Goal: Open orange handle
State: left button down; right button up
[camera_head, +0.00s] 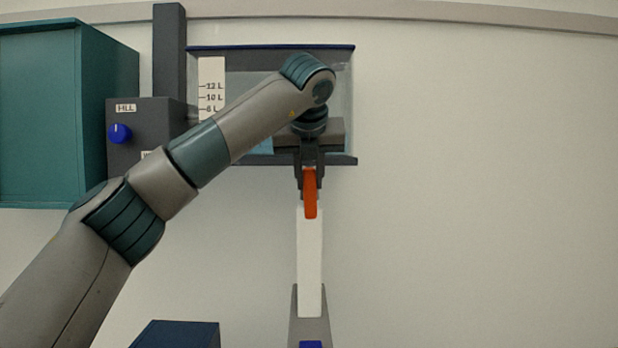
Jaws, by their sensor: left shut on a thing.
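The orange handle (310,196) is in the middle of the head view, below the clear tank. It points up and down, in line with the white pipe (310,262) beneath it. My left arm reaches in from the left, and my left gripper (310,182) points down onto the handle. Its dark fingers are shut on the upper part of the handle, which they partly hide. My right gripper is not in view.
The clear tank (345,105) with a litre scale stands behind my left arm. A dark box with a blue knob (119,133) and a teal cabinet (40,115) are at the left. A dark blue block (178,335) is at the bottom. The wall at right is clear.

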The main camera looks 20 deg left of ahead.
pick_arm(q)
jog(key=shift+f, duration=0.2)
jog(key=c, duration=1.5)
grip_release()
jog(key=shift+s+r, duration=0.1)
jog(key=shift+r, duration=0.05)
jog(key=shift+s+d+r+b, duration=0.1)
jog(key=shift+s+r+b, duration=0.2)
jog(key=b+v, duration=0.4)
jog(key=v, duration=1.2)
jog(key=shift+s+r+b, duration=0.1)
jog(key=shift+r+b, duration=0.05)
jog(key=shift+b, duration=0.2)
